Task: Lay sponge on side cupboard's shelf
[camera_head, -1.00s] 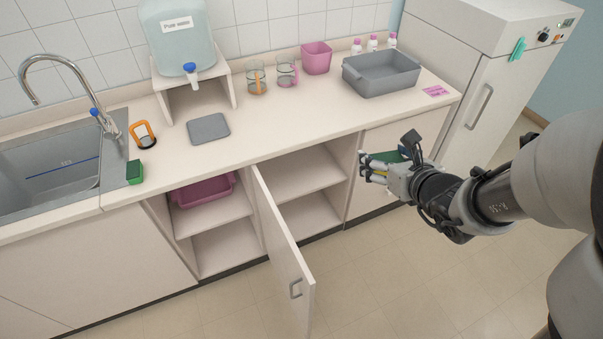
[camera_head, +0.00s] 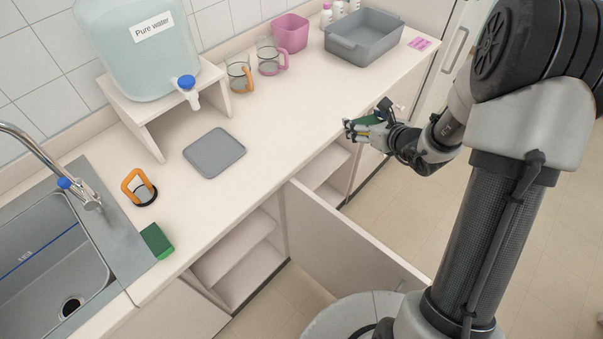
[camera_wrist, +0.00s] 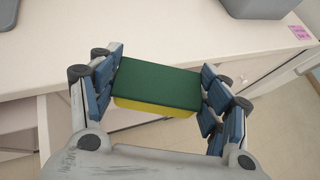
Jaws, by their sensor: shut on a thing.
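My gripper (camera_head: 352,128) is shut on a sponge (camera_wrist: 157,88) with a dark green top and a yellow lower layer. In the wrist view the sponge lies level between the blue finger pads, clear of any surface. In the head view the gripper is beside the counter's front edge, near the right open cupboard section. The open cupboard under the counter has a shelf on the left (camera_head: 232,254) and another on the right (camera_head: 326,168), partly hidden by the counter. Its door (camera_head: 345,240) stands open, sticking out into the room.
Another green sponge (camera_head: 157,240) lies by the sink (camera_head: 50,265). The counter holds a grey mat (camera_head: 214,153), an orange-handled item (camera_head: 139,187), a water tank (camera_head: 135,45), beakers, a pink pot (camera_head: 290,33) and a grey tub (camera_head: 364,38). Floor right of the door is partly free.

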